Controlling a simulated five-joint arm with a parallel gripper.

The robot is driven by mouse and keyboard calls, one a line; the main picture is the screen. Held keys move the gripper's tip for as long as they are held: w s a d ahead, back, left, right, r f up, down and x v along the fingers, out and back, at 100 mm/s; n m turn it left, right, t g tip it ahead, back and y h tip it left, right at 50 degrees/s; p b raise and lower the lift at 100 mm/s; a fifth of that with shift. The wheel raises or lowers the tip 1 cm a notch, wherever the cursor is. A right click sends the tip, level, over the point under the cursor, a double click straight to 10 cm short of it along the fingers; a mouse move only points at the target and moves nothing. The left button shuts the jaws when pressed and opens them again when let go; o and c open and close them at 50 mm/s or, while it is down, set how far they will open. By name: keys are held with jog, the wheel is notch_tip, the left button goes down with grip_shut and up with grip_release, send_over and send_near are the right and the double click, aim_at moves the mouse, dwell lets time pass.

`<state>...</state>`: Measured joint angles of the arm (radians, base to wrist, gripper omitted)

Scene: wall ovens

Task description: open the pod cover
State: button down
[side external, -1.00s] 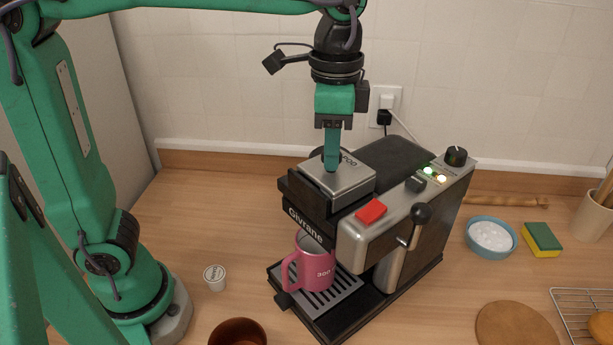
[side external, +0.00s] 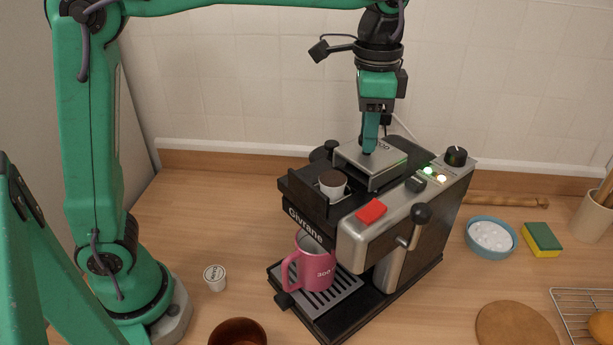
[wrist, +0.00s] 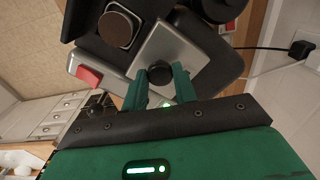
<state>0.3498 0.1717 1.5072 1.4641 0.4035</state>
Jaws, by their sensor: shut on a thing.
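The pod cover (side external: 385,164) is a silver square plate on top of the coffee machine (side external: 387,233). It sits slid back from the front, and the pod slot is uncovered. A brown-topped pod (side external: 332,181) sits in that slot; it also shows in the wrist view (wrist: 116,29). My gripper (side external: 370,148) is over the cover. In the wrist view my gripper (wrist: 160,82) has its two green fingers on either side of the cover's round black knob (wrist: 160,73), shut on it. In the side view the fingers hide the knob.
A pink mug (side external: 316,263) stands on the drip tray under the spout. A loose white pod (side external: 214,276) and a brown bowl (side external: 238,333) are at the left. A blue bowl (side external: 490,237) and a sponge (side external: 542,239) are at the right.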

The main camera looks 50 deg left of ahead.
jog(key=c, duration=1.1)
grip_release()
jog(key=shift+r, duration=0.1)
jog(key=shift+r, duration=3.85)
jog(key=shift+s+a, duration=0.1)
jog(key=s+a+f+n+t, duration=0.5)
jog(key=s+a+f+n, duration=0.3)
jog(key=s+a+f, duration=0.6)
jog(key=s, duration=0.3)
jog(key=shift+s+a+n+t, duration=0.25)
jog(key=shift+s+n+t, duration=0.05)
